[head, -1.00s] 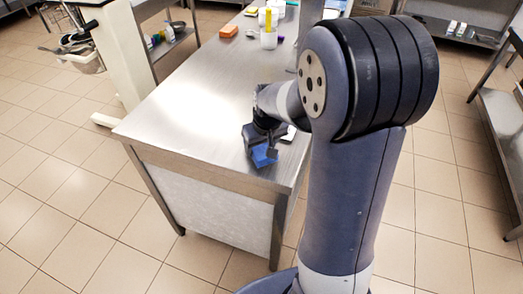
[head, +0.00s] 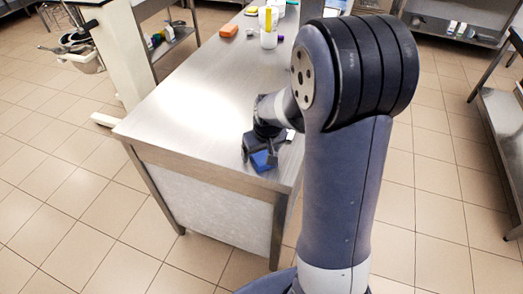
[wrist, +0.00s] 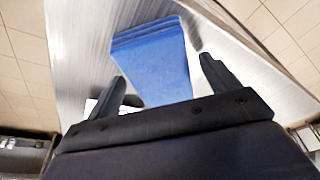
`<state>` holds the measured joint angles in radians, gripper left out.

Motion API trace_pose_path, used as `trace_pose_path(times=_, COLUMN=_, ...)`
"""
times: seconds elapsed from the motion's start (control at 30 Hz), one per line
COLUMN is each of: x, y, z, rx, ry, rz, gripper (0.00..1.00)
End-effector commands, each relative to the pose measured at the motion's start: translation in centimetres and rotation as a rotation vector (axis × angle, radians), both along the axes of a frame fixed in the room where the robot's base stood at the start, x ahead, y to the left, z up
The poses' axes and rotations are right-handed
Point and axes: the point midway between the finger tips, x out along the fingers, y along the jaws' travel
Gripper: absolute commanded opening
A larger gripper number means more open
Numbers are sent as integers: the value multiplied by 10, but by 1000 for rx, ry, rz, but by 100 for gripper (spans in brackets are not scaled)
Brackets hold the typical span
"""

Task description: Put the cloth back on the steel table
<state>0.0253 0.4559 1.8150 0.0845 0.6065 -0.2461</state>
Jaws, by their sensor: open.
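The blue folded cloth (head: 263,161) lies on the steel table (head: 190,110) near its front right corner in the head view. In the wrist view the cloth (wrist: 153,62) lies on the brushed metal top, its near part between the fingertips. My gripper (wrist: 162,75) is open, with one finger on each side of the cloth and gaps showing beside it. In the head view my gripper (head: 262,150) is low over the cloth and hides part of it. Whether the fingers touch the table is hard to tell.
An orange block (head: 228,30) and a white container (head: 268,39) with yellow in it stand farther back on the table. A small white item lies beside my gripper, partly hidden. The table's middle and left are clear. Another steel table stands at the right edge.

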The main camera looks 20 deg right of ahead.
Motion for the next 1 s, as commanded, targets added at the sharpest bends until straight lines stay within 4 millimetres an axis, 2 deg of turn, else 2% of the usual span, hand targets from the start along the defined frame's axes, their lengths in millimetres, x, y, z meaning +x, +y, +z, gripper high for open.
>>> trace_pose_path(times=0.27, x=-1, y=0, z=11, rx=0, ry=-4, rz=0, gripper=83)
trace_pose_path(times=0.73, x=-23, y=-4, z=93, rx=-1, ry=-6, rz=-1, gripper=83)
trace_pose_path(times=1.0, x=-31, y=-5, z=117, rx=-1, ry=-2, rz=0, gripper=83)
